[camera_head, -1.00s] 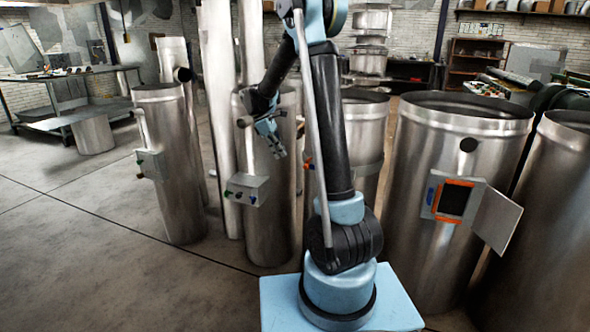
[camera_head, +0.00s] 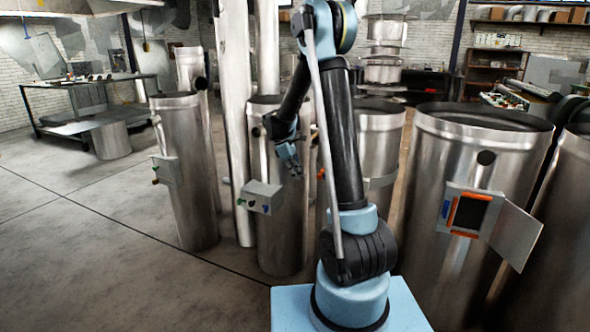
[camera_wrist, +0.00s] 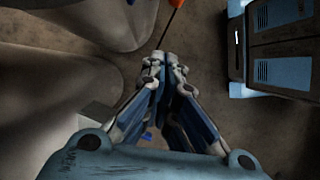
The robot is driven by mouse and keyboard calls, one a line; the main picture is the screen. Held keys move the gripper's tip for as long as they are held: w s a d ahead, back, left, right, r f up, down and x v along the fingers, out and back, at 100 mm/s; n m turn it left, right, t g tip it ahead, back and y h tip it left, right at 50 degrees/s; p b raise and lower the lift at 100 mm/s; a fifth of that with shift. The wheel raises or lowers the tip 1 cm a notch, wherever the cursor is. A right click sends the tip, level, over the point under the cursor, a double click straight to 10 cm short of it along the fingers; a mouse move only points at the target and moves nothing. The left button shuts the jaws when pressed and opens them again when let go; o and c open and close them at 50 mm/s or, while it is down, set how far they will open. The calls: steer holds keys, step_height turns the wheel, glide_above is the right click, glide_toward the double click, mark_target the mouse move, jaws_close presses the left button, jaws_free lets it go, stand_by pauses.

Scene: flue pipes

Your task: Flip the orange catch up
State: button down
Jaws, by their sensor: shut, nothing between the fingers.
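My gripper (camera_head: 294,172) hangs pointing down in front of a steel pipe, to the right of and above a grey box (camera_head: 262,196) with green and blue knobs. In the wrist view my gripper (camera_wrist: 158,60) has its fingers together with nothing between them. A small orange part (camera_head: 321,174) shows just left of my arm, partly hidden by it. In the wrist view an orange piece (camera_wrist: 177,3) on a thin dark stem is at the top edge, beyond the fingertips and apart from them. I cannot tell which orange part is the catch.
A wide pipe at right has an open door (camera_head: 515,236) beside an orange-marked opening (camera_head: 470,213). A narrower pipe at left carries another small box (camera_head: 165,170) with coloured knobs. Pipes stand close around my arm. The floor (camera_head: 90,240) at left is clear.

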mark_target(321, 175)
steer(key=shift+s+d+f, duration=0.15)
steer(key=shift+s+d, duration=0.1)
steer(key=shift+d, duration=0.5)
steer(key=shift+s+d+f, duration=0.1)
steer(key=shift+s+d, duration=0.1)
steer(key=shift+d, duration=0.5)
steer(key=shift+s+d+f, duration=0.15)
steer(key=shift+s+d, duration=0.1)
steer(key=shift+d, duration=0.5)
step_height(321, 175, up, 3)
steer(key=shift+r, duration=0.1)
